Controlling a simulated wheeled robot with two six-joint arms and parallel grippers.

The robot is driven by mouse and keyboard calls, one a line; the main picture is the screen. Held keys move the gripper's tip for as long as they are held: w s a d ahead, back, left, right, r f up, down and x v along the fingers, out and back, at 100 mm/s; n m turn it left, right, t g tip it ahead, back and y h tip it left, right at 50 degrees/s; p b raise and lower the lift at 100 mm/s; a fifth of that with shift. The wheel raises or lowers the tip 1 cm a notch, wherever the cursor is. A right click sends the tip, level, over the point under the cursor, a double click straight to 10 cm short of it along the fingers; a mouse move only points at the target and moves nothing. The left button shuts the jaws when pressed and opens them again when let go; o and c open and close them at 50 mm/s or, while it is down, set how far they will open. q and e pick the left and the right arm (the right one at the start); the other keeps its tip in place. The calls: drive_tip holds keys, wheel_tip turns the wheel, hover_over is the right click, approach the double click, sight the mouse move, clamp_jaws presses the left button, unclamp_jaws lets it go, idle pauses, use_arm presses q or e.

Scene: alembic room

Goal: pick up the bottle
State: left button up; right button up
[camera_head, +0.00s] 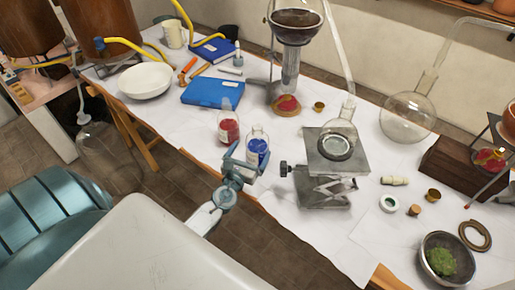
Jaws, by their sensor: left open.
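A small clear bottle with blue contents (257,146) stands upright near the front edge of the white-covered table. A similar bottle with red contents (228,128) stands just behind it to the left. My left gripper (246,160) is open, at the table's front edge, with its fingers close to the blue bottle's lower front. I cannot tell whether a finger touches the bottle or how far it lies between them. The gripper hides part of the blue bottle's base. My right gripper is not in view.
A metal lab jack (328,195) with a glass flask (341,135) stands close on the right. A blue book (212,93) and white bowl (146,80) lie behind to the left. A green-filled bowl (426,262) stands at the front right. Bare tablecloth (185,132) lies left of the bottles.

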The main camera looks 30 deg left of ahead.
use_arm(q)
drive_tip(key=w, duration=0.2)
drive_tip(key=w+f, duration=0.1)
drive_tip(key=w, duration=0.2)
drive_tip(key=shift+w+a, duration=0.15)
drive_tip(key=shift+w, duration=0.1)
drive_tip(key=shift+s, duration=0.1)
drive_tip(key=shift+c, duration=0.2)
drive_tip(key=c, duration=1.4)
drive_tip(key=shift+r, duration=0.1)
drive_tip(key=shift+c, duration=0.9)
drive_tip(key=shift+r, duration=0.1)
